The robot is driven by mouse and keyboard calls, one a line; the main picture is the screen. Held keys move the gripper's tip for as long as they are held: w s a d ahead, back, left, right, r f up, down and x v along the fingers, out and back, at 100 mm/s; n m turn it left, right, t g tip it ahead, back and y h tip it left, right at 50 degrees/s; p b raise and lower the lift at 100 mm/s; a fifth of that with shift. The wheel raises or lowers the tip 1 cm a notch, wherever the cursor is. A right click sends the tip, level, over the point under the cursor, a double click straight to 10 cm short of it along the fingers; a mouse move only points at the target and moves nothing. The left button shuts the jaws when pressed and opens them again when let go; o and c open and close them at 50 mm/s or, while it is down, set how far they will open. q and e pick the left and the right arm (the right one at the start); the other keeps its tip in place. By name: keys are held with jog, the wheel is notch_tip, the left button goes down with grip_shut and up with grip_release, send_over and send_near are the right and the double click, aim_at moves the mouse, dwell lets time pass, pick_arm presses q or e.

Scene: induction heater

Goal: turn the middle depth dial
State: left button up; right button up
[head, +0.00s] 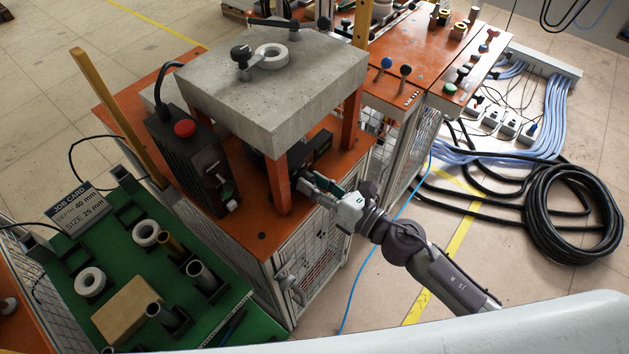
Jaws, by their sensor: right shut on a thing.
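My right gripper (308,180) reaches in from the lower right to the front of a black unit (318,147) under the grey concrete slab (275,100). It is shut at the front of this unit, beside the front orange leg (282,186). What it holds appears to be a depth dial, but the fingers hide it. I cannot tell from this view which dial it is or how it is turned. A job card (79,208) at the left reads depth 40 mm, size 25 mm. My left gripper is out of view.
A black box with a red button (185,127) stands left of the slab. A green table (205,322) at the lower left carries white rings, tubes and a tan block. An orange bench (420,55) stands behind. Black cable coils (572,215) lie on the floor at right.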

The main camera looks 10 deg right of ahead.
jog(key=shift+m, duration=0.6)
jog(key=o, duration=1.1)
jog(key=shift+o, duration=0.2)
jog(key=v, duration=1.2)
jog(key=shift+w+d, duration=0.1)
